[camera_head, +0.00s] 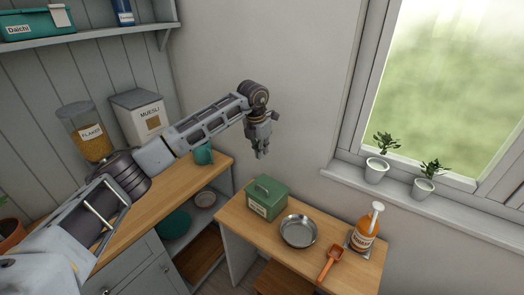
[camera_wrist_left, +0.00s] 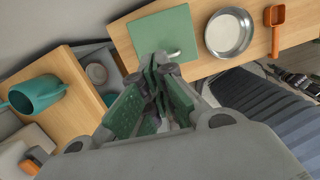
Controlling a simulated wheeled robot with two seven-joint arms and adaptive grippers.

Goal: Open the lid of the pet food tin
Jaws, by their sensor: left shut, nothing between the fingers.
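The pet food tin (camera_head: 267,198) is a green box with a label on its front and a handle on its closed lid. It stands at the left part of the small wooden table. In the left wrist view the tin (camera_wrist_left: 163,33) shows from above as a green square just beyond the fingers. My left gripper (camera_head: 261,156) is shut and empty, pointing down in the air above the tin, apart from it. Its fingers (camera_wrist_left: 158,95) also show in the left wrist view.
A metal bowl (camera_head: 298,231), an orange scoop (camera_head: 330,262) and an orange pump bottle (camera_head: 364,230) stand right of the tin. Two potted plants (camera_head: 377,170) stand on the windowsill.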

